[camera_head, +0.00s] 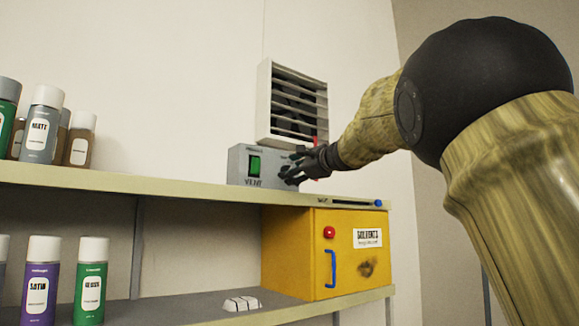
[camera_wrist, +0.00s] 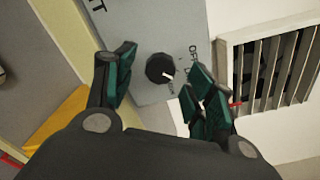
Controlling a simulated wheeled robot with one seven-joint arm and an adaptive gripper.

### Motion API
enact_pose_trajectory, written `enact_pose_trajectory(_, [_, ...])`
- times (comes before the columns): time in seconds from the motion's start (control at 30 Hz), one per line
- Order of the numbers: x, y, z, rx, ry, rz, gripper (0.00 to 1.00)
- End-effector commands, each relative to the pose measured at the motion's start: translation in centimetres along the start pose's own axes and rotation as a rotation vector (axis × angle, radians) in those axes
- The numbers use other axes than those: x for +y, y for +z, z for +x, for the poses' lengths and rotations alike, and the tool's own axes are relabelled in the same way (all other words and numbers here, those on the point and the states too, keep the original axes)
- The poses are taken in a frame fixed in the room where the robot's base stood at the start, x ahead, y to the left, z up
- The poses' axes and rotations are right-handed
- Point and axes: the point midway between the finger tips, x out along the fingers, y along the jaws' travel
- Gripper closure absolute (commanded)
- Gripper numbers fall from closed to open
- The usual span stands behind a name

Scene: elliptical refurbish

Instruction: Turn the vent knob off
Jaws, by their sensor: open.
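The vent control box (camera_head: 239,163) is grey with a green switch (camera_head: 254,165) and the word VENT, and it stands on the upper shelf below the vent. Its black round knob (camera_wrist: 160,69) with a white pointer line shows in the wrist view. Lettering that reads OFF is beside the knob, and the pointer is turned away from it, toward lettering partly hidden by a finger. My gripper (camera_wrist: 163,82) is open, with one finger on each side of the knob and visible gaps between. In the head view my gripper (camera_head: 300,165) covers the knob.
A white slatted vent (camera_head: 292,104) is on the wall just above the box. A yellow solvents cabinet (camera_head: 288,250) is under the upper shelf (camera_head: 150,184). Several spray cans (camera_head: 42,124) and bottles stand at the left. A white block (camera_head: 241,303) lies on the lower shelf.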

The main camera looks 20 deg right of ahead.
Motion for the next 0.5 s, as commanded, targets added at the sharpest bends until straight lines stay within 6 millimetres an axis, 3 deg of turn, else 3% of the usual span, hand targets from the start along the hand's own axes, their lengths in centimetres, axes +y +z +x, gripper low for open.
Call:
enact_pose_trajectory(0.2, [-0.1,0.0,1.8,0.001,0.001,-0.001,0.45])
enact_pose_trajectory(0.5, [0.0,0.0,2.3,0.0,0.0,0.0,0.45])
